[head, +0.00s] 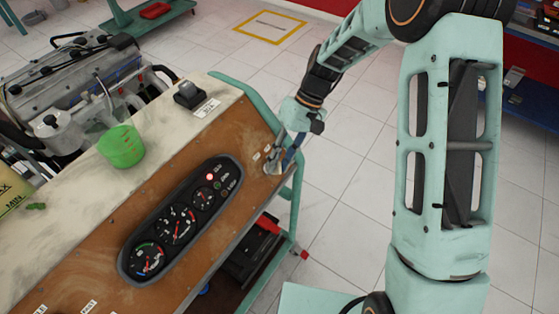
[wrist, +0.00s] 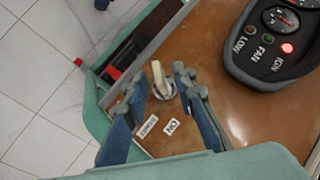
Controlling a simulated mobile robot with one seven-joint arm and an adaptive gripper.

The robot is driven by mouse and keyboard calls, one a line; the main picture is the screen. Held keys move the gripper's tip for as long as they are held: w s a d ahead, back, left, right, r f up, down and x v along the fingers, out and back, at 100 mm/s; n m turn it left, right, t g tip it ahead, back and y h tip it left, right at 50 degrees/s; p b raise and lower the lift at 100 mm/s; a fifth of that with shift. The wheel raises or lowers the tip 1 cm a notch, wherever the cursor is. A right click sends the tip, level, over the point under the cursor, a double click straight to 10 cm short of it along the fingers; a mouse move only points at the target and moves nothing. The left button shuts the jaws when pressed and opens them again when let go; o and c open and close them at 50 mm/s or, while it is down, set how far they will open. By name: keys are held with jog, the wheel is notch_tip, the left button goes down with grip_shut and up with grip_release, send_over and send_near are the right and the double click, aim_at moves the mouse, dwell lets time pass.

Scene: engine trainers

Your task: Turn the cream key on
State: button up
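The cream key (wrist: 158,75) stands in a round metal switch (wrist: 166,90) on the brown panel in the wrist view. Its long head points toward the top of that picture. My gripper (wrist: 161,82) is open, with one blue-grey finger on each side of the key; I cannot tell whether either finger touches it. An ON label (wrist: 172,127) and a second, hard-to-read label (wrist: 147,126) lie below the switch in the picture. In the head view my gripper (head: 281,152) is at the panel's right end, and the key is hard to make out there.
The gauge cluster (head: 180,222) has a red IGN light (wrist: 287,48) lit. A teal frame rail (head: 297,195) edges the panel near my gripper. An engine (head: 75,85) stands behind.

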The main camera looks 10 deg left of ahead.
jog(key=v, duration=1.2)
jog(key=shift+w, duration=0.15)
